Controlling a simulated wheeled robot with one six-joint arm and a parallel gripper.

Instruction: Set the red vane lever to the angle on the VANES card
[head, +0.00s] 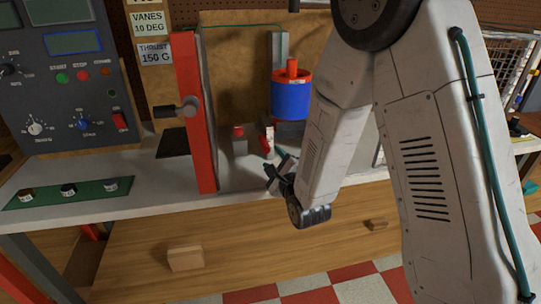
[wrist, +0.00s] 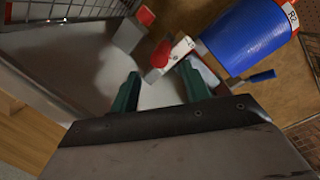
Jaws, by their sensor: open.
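The VANES card (head: 148,23) reads 10 DEG. A small white plate with a red part (head: 267,140), which looks like the red vane lever, stands below the blue and red duct (head: 291,97). In the wrist view, its red rounded end (wrist: 161,54) lies just beyond my fingertips, against the white plate (wrist: 182,47). The lever's exact angle cannot be read. My gripper (head: 281,168) is open and empty, in front of and a little below the lever. The wrist view shows the gripper (wrist: 159,72) with two dark green fingers apart and nothing between them.
A grey block with a red top (head: 239,140) stands left of the lever. The red upright frame (head: 193,112) with a grey latch is further left. A control panel (head: 75,75) stands at the left. The blue duct (wrist: 250,37) is close on the right in the wrist view.

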